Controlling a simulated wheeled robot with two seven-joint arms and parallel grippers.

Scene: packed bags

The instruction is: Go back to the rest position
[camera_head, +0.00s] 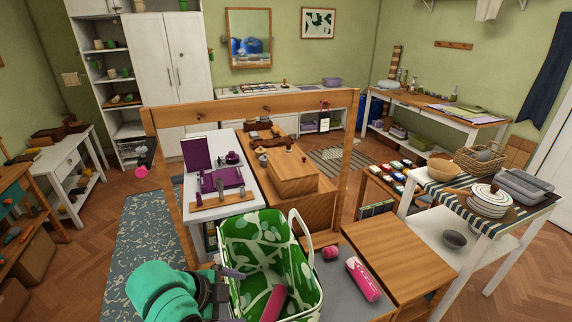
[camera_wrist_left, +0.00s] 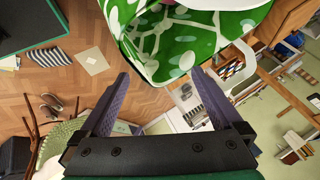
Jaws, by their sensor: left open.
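My left gripper (camera_head: 238,283) is at the left side of a green leaf-patterned bag (camera_head: 240,240), near its rim. In the left wrist view the gripper (camera_wrist_left: 160,80) has its two fingers wide apart with nothing between them. The bag also shows in that view (camera_wrist_left: 185,45), just beyond the fingertips; I cannot tell whether they touch it. The bag stands upright and open with pale handles, and a pink item (camera_head: 273,303) lies inside. My right gripper is not in view.
A pink bottle (camera_head: 362,279) and a small pink roll (camera_head: 330,252) lie on the grey surface right of the bag. A wooden block top (camera_head: 398,260) is further right. A wooden frame bar (camera_head: 250,108) crosses behind. A patterned rug (camera_head: 150,240) lies on the left floor.

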